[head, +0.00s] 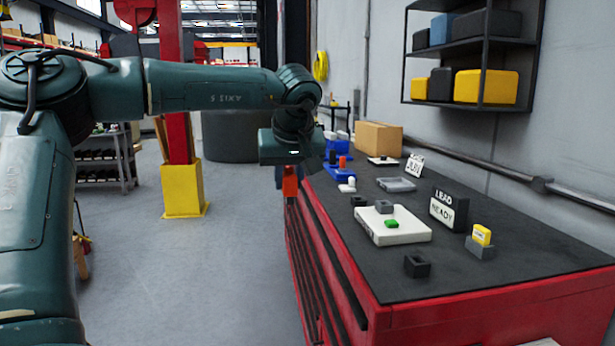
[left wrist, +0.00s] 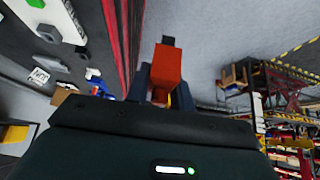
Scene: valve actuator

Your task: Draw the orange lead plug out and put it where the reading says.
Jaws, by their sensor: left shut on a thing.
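My left gripper (head: 289,176) is shut on the orange lead plug (head: 290,187), which hangs below it in the air beside the bench's left edge. In the left wrist view the plug (left wrist: 167,66) sits between the dark fingers, its dark tip (left wrist: 168,41) pointing away. A black sign (head: 447,209) on the bench reads "LEAD READY". A white box (head: 405,236) carries a green block (head: 391,224) and a grey block (head: 384,206). Dark open holders stand near the front (head: 417,266) and behind the box (head: 359,200). My right gripper is not in view.
On the red bench (head: 440,318), a yellow block (head: 481,234) sits on a grey base at right. Farther back are a grey tray (head: 396,184), a small white sign (head: 415,165), a blue rack (head: 340,172) and a cardboard box (head: 378,138).

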